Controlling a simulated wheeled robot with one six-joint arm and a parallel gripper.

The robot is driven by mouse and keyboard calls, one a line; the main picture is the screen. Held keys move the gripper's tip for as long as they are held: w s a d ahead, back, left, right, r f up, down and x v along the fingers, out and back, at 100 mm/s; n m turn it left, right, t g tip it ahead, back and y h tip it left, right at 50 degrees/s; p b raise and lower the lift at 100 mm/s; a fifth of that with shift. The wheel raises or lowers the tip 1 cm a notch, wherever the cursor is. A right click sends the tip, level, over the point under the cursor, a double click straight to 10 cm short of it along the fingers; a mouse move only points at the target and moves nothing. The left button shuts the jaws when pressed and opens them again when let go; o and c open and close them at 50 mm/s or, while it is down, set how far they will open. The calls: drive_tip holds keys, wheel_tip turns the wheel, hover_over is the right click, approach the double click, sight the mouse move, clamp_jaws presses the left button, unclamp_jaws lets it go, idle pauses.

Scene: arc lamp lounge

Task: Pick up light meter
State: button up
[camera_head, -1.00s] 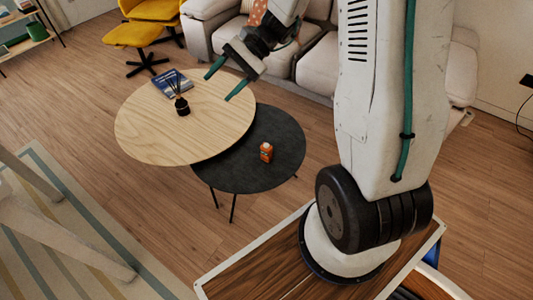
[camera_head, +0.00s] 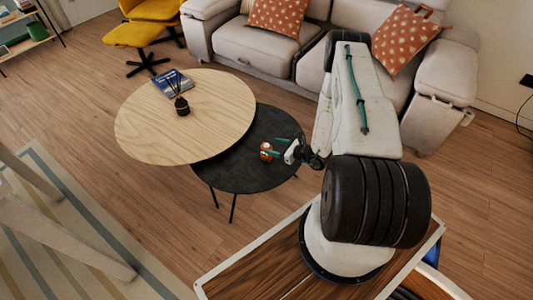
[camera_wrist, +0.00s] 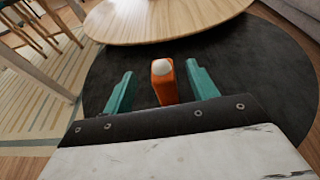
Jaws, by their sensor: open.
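The light meter (camera_head: 266,149) is a small orange thing with a white round top. It stands on the dark round table (camera_head: 243,178). In the wrist view the light meter (camera_wrist: 163,82) stands between the two teal fingers, nearer the right one. My gripper (camera_head: 277,148) is open and low over the dark table, around or just short of the light meter. In the wrist view my gripper (camera_wrist: 160,90) shows a gap between each finger and the light meter. The light meter's lower part is hidden behind the gripper body there.
A higher light wood round table (camera_head: 150,125) overlaps the dark one. It holds a blue book (camera_head: 172,83) and a dark reed diffuser (camera_head: 182,105). A pale sofa (camera_head: 250,48) with spotted orange cushions stands behind. Yellow seats (camera_head: 140,35) are at the back left.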

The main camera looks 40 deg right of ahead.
sight(263, 144)
drive_tip(key=shift+s+d+f, duration=0.1)
drive_tip(key=shift+s+f, duration=0.1)
drive_tip(key=shift+f, duration=0.4)
drive_tip(key=shift+w+f, duration=0.25)
drive_tip(key=x, duration=0.7)
drive_tip(key=c, duration=1.1)
